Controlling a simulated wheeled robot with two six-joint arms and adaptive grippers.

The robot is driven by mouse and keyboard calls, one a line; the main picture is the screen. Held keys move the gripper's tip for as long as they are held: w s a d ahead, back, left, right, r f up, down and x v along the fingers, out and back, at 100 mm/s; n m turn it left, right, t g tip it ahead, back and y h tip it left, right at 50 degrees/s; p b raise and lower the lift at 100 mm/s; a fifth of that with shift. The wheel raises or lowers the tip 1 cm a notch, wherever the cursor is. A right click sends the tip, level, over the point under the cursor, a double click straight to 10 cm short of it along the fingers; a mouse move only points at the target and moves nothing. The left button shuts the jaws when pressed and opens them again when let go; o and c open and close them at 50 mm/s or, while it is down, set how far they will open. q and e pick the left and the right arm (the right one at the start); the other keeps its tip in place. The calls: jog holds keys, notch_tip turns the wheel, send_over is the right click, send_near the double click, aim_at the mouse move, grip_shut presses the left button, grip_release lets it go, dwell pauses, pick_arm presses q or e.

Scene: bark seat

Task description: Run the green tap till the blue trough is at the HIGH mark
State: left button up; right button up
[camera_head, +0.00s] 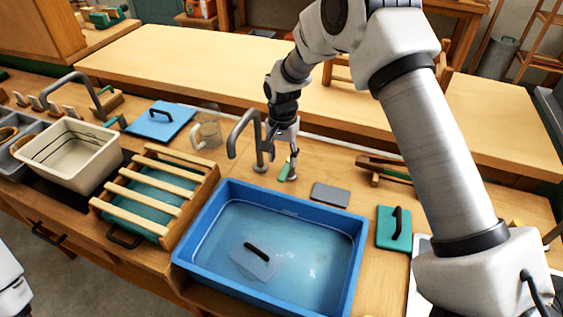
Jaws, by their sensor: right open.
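The blue trough (357,262) stands at the front centre and holds clear water. A small mark shows on its far inner wall, too small to read. A grey plate with a black handle (256,252) shows inside the trough. The grey tap spout (247,125) arches behind the trough's far left corner; I see no clear stream from it. The green tap lever (284,172) stands just right of the spout's base. My right gripper (283,150) is open, pointing down at the lever; whether it touches cannot be told. My left gripper is out of view.
A slatted wooden rack (150,195) stands left of the trough, with a cream basin (72,153) beyond. A blue board (160,120) and clear jug (207,128) lie behind. A grey slab (330,194) and teal board (394,228) lie to the right.

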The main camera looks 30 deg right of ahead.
aim_at(283, 174)
jog(key=f, duration=0.6)
jog(key=shift+w+d, duration=0.1)
jog(key=shift+d, duration=0.1)
jog(key=shift+s+a+r, duration=0.15)
jog(key=shift+s+r, duration=0.05)
jog(key=shift+r, duration=0.05)
jog(key=shift+c, duration=0.7)
grip_shut()
jog(key=shift+s+d+r+n+p, duration=0.1)
jog(key=shift+s+d+n+p, duration=0.35)
jog(key=shift+n+p, duration=0.5)
jog(key=shift+s+d+n, duration=0.25)
jog(key=shift+d+n, duration=0.3)
jog(key=shift+n, duration=0.7)
jog(key=shift+o, duration=0.7)
grip_release()
jog(key=shift+f, duration=0.2)
jog(key=shift+w, duration=0.1)
